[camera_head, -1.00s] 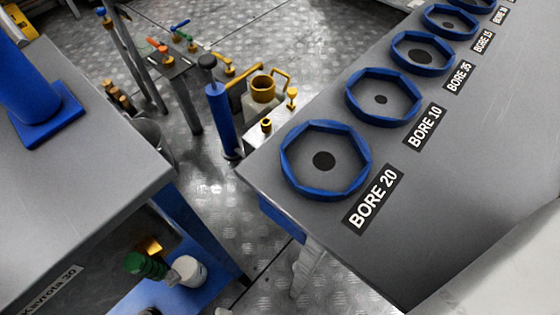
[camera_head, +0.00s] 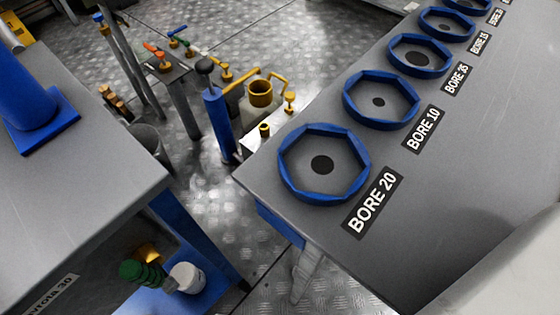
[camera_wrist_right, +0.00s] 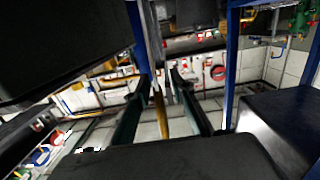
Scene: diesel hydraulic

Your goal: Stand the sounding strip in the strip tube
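A blue upright tube (camera_head: 22,88) with a square blue base stands on the left grey table in the head view; its top is out of frame. I cannot tell whether it is the strip tube. My right gripper (camera_wrist_right: 156,74) shows in the right wrist view, its two dark fingers apart. A thin brass-coloured strip-like piece (camera_wrist_right: 161,115) shows between the fingers, with a grey length above it. I cannot tell whether it is the sounding strip or lies beyond the fingers. My left gripper is not in view.
A blue cylinder with a dark knob (camera_head: 218,120) and brass fittings (camera_head: 260,92) stand between the tables. A green item (camera_head: 140,272) and white cup (camera_head: 187,277) sit on a low blue shelf.

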